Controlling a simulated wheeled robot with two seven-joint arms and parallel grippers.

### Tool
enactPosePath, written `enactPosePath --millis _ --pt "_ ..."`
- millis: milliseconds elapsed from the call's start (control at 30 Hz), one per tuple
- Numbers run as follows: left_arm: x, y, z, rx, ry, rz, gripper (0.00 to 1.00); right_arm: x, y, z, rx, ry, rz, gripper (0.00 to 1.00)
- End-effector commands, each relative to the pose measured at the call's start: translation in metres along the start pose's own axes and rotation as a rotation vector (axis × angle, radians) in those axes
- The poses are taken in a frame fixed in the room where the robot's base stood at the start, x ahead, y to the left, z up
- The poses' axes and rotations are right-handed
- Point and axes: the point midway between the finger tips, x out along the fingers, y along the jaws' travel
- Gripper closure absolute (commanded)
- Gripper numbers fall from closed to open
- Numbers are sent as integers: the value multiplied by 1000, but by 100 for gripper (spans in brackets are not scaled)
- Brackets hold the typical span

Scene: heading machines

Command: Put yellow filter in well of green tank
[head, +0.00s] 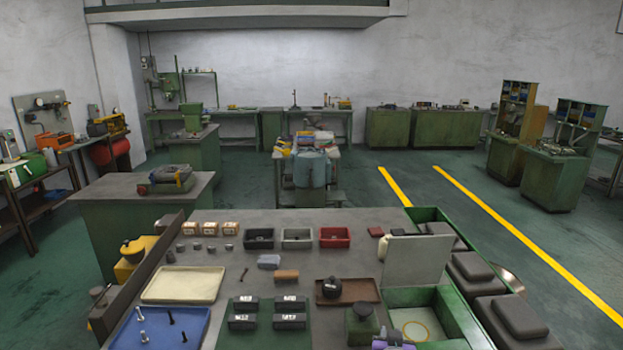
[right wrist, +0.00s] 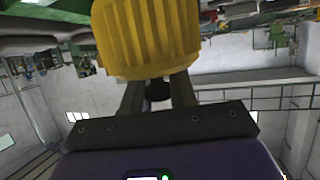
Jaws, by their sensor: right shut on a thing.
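The ribbed yellow filter (right wrist: 148,38) fills the upper middle of the right wrist view. My right gripper (right wrist: 158,84) is shut on its near end. The green tank (head: 462,318) stands at the bottom right of the head view, its grey lid (head: 415,261) raised. A purple part of my right arm shows at the bottom edge, left of the well. My left gripper is in neither view.
A dark green block with a round top (head: 362,325) stands left of the well. A brown tray (head: 346,291) holds a black round part. Black cushioned boxes (head: 512,318) line the tank's right side. A blue tray (head: 160,330) and small bins (head: 297,238) occupy the bench.

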Motion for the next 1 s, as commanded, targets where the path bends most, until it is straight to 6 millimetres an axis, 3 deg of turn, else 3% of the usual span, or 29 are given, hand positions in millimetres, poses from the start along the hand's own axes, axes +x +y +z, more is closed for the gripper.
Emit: enactPosePath --millis 33,100,300,467,800,1000 --pt "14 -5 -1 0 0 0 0 -4 -1 16 -12 1 -37 100" --pt "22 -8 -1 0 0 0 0 -12 -5 27 -32 1 -84 100" --pt "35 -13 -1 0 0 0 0 -28 -12 48 -71 2 -170 100" --pt "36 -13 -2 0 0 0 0 -30 -11 70 -91 -1 -179 100" --pt "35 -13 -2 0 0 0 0 -34 -2 161 -94 -2 -176 100" --pt "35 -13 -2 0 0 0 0 -40 -2 179 -81 2 -187 100"
